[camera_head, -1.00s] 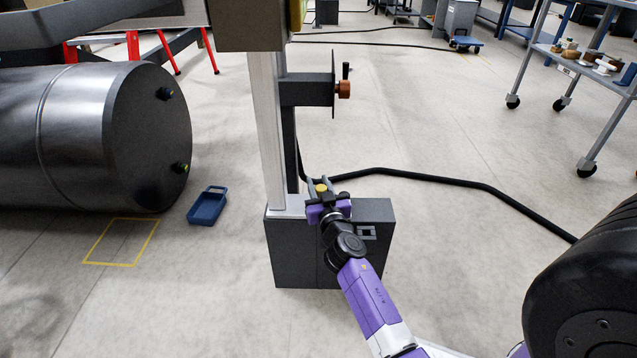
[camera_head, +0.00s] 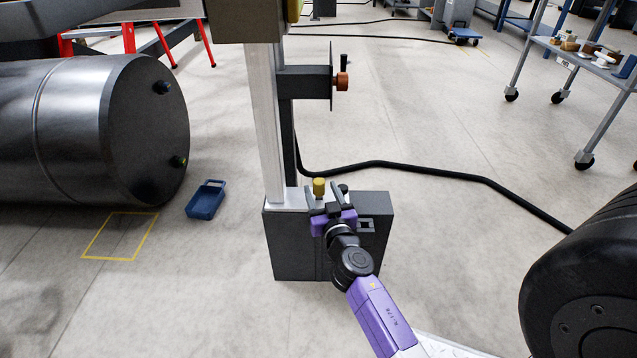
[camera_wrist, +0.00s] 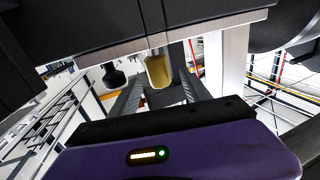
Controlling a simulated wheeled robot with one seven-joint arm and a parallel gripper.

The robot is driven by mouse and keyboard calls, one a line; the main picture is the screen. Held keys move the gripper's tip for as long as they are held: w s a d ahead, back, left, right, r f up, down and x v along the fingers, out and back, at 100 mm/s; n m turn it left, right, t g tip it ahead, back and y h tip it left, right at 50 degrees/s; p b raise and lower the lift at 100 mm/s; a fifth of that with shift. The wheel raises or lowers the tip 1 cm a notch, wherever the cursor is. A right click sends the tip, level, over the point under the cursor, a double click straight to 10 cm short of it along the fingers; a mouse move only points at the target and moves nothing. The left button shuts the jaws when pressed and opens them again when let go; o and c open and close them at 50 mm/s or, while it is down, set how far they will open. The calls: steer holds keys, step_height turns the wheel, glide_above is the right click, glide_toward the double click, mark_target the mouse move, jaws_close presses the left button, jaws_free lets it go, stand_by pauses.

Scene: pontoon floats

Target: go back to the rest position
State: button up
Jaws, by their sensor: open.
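My gripper (camera_head: 326,198) is at the end of my purple and black arm, over the top of the dark box-shaped base (camera_head: 290,245) of a post. Its two fingers are apart with nothing held between them. A yellow knob (camera_head: 319,187) stands on the base just beyond the fingertips, close to them. A black knob (camera_head: 343,189) stands to its right. In the wrist view, the yellow knob (camera_wrist: 159,70) shows ahead of the open fingers (camera_wrist: 158,88), and the black knob (camera_wrist: 114,76) is at its left.
A pale upright post (camera_head: 267,130) rises from the base, with an orange-knobbed bracket (camera_head: 341,82). A black cable (camera_head: 450,176) crosses the floor. A black rounded float (camera_head: 585,285) is at right.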

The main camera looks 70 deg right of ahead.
steer(key=shift+v, duration=0.85)
